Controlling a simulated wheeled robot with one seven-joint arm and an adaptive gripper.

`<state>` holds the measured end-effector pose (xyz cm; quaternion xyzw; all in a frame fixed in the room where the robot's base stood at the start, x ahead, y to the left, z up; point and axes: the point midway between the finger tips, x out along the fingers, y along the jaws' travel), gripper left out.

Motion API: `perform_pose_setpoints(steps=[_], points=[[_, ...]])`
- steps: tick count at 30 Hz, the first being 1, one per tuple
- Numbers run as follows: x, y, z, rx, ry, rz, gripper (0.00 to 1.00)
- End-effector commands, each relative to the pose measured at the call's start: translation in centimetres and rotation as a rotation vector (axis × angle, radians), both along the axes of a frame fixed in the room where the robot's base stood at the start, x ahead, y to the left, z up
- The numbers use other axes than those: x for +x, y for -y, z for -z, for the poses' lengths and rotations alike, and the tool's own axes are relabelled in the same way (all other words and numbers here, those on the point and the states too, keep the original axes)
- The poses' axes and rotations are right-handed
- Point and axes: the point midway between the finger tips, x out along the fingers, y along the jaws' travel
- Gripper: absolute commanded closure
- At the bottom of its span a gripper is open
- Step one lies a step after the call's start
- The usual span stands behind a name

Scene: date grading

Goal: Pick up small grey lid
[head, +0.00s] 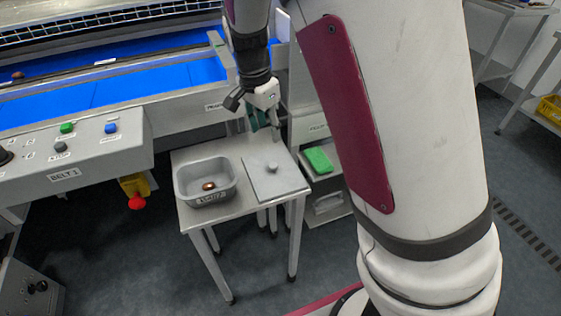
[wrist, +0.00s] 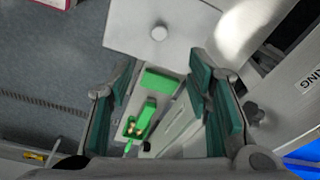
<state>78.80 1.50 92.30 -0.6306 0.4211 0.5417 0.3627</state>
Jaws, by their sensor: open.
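The small grey lid (head: 263,186) lies flat on the right half of a small metal table (head: 203,218). It is a pale square plate with a round knob in its middle. In the wrist view the lid (wrist: 185,22) is at the top centre, with its knob towards the camera's top edge. My gripper (head: 264,118) is above and behind the lid, apart from it. In the wrist view my gripper (wrist: 163,66) has its two green-padded fingers spread, with nothing held between them.
A grey tub (head: 181,187) with a small brown item inside stands left of the lid. A green block (head: 318,160) lies on a grey unit right of the table. The blue conveyor belt (head: 135,85) and its control panel are behind and left.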

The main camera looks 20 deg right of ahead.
Motion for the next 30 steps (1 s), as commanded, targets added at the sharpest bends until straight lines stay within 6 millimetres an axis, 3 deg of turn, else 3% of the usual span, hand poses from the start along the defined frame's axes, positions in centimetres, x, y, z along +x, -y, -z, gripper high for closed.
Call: perform_pose_setpoints(steps=[12, 20, 30], points=[[0.3, 1.0, 7.1, 0.000, -0.003, 0.001, 0.54], [0.3, 1.1, 8.8, 0.000, -0.002, 0.000, 0.54], [0.4, 1.3, 13.1, 0.000, -0.003, 0.001, 0.54]])
